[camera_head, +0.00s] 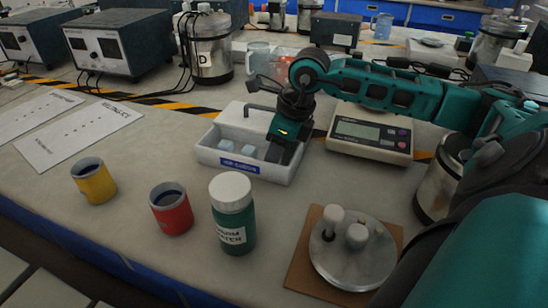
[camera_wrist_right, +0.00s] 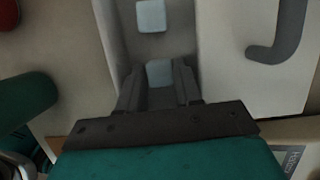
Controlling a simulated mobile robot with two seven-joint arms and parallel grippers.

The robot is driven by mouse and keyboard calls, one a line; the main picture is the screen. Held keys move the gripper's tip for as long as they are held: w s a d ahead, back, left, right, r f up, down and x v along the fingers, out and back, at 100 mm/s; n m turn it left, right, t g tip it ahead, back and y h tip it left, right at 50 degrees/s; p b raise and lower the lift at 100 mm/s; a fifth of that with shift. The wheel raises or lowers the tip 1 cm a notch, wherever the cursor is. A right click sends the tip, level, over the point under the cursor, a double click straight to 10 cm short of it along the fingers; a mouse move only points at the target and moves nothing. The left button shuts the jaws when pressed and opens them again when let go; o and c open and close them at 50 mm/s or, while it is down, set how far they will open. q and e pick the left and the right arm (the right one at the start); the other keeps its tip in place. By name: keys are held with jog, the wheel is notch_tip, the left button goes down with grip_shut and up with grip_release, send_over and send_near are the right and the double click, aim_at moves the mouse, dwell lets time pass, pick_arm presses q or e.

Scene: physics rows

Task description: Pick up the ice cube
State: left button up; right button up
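Two pale blue ice cubes lie in a white tray (camera_head: 207,158). One cube (camera_head: 226,147) is on the left and the other (camera_head: 248,152) lies closer to my right gripper (camera_head: 277,157). My right gripper reaches down into the right part of the tray. In the wrist view, the nearer cube (camera_wrist_right: 159,72) shows in line with the gap between the fingers of the right gripper (camera_wrist_right: 159,84), which stand apart. Whether the fingers touch it cannot be told. The farther cube (camera_wrist_right: 151,16) lies beyond. My left gripper is out of view.
A white lid with a dark handle (camera_head: 258,117) lies behind the tray; a scale (camera_head: 369,136) stands to its right. A green bottle (camera_head: 232,213), red cup (camera_head: 170,208) and yellow cup (camera_head: 94,181) stand in front. A metal plate with weights (camera_head: 352,262) is at front right.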

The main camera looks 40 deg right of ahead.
jog(key=c, duration=0.4)
jog(key=shift+c, duration=0.2)
pick_arm(q)
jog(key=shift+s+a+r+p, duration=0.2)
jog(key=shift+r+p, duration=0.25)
jog(key=shift+p, duration=0.35)
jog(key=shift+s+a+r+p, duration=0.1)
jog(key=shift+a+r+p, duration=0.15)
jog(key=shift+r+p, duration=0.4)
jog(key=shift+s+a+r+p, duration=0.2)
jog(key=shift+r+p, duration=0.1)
jog(key=shift+p, duration=0.65)
pick_arm(e)
notch_tip(320, 180, up, 20)
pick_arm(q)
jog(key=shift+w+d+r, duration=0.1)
